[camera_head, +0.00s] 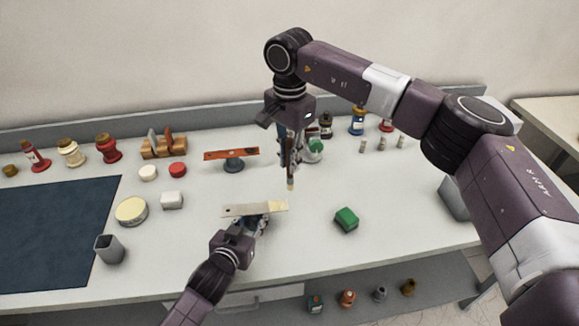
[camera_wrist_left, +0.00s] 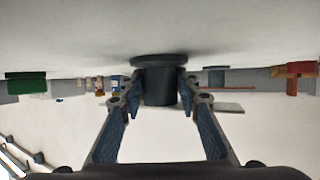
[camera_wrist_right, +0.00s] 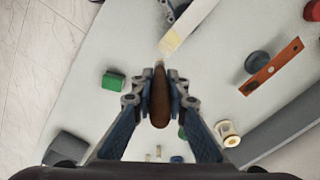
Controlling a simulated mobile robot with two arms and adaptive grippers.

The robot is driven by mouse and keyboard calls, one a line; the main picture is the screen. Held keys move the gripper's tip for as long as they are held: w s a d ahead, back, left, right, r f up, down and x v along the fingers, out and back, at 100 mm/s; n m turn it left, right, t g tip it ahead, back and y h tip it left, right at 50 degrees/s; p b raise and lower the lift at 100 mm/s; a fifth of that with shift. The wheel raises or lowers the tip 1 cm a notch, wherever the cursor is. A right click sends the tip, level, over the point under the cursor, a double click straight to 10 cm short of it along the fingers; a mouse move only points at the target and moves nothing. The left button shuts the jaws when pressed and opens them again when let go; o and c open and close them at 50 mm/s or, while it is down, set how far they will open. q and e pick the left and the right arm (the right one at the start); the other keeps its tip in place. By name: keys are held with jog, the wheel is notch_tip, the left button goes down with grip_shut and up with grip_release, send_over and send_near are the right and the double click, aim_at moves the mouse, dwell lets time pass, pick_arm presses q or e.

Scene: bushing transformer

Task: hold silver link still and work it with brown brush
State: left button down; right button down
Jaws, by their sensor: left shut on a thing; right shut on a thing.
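The silver link (camera_head: 240,211) is a flat pale bar with a yellowish right end, lying level on a dark stand. Its yellowish end shows in the right wrist view (camera_wrist_right: 173,40). My left gripper (camera_head: 255,224) is shut on the stand's dark post (camera_wrist_left: 160,88), just under the link. My right gripper (camera_head: 289,160) is shut on the brown brush (camera_wrist_right: 160,100) and holds it tip down. The brush tip (camera_head: 290,186) appears just above and behind the link's yellowish end, with a small gap in the head view. Contact is hard to judge.
A red link on a stand (camera_head: 232,155) is behind. A green block (camera_head: 346,219) lies to the right. Bottles line the back.

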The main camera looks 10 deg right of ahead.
aim_at(290, 177)
jog(key=shift+r, duration=0.95)
dwell(0.4)
jog(key=shift+f, duration=3.4)
jog(key=shift+a+f, duration=0.45)
jog(key=shift+f, duration=0.05)
jog(key=shift+d+r, duration=0.1)
jog(key=shift+d, duration=0.4)
jog(key=shift+a+r, duration=0.1)
jog(key=shift+r, duration=3.7)
jog(key=shift+w+f, duration=0.1)
jog(key=shift+f, duration=0.1)
